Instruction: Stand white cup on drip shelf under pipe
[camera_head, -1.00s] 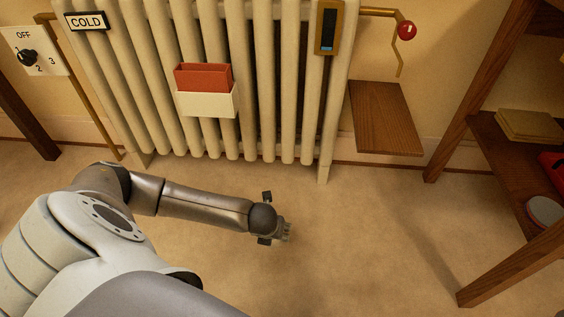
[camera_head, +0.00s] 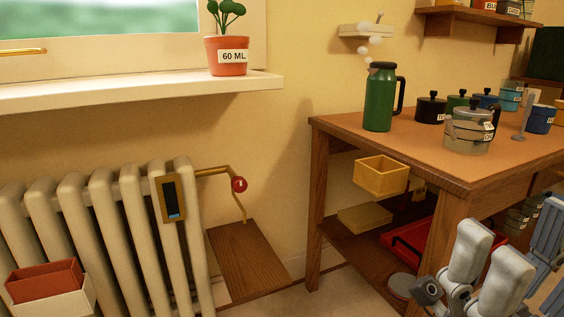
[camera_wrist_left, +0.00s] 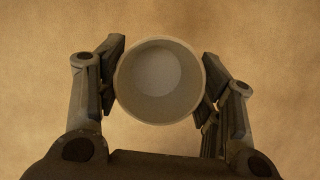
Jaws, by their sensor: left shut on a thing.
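The white cup (camera_wrist_left: 160,82) is in the left wrist view, its round open mouth facing the camera. My left gripper (camera_wrist_left: 160,90) is shut on it, with a dark finger on each side. Tan floor shows around and beyond the cup. Neither the cup nor my left gripper shows in the head view. The drip shelf (camera_head: 248,262) is a bare brown wooden board against the wall, right of the radiator. The brass pipe (camera_head: 238,203) with a red valve knob (camera_head: 239,184) comes from the radiator and bends down over the shelf.
The cream radiator (camera_head: 100,225), with a gauge (camera_head: 172,198), stands left of the shelf. A wooden desk (camera_head: 450,165) stands to the right with a green flask (camera_head: 380,98) and several pots. A windowsill (camera_head: 130,90) holds a potted plant (camera_head: 227,55). The shelf top is clear.

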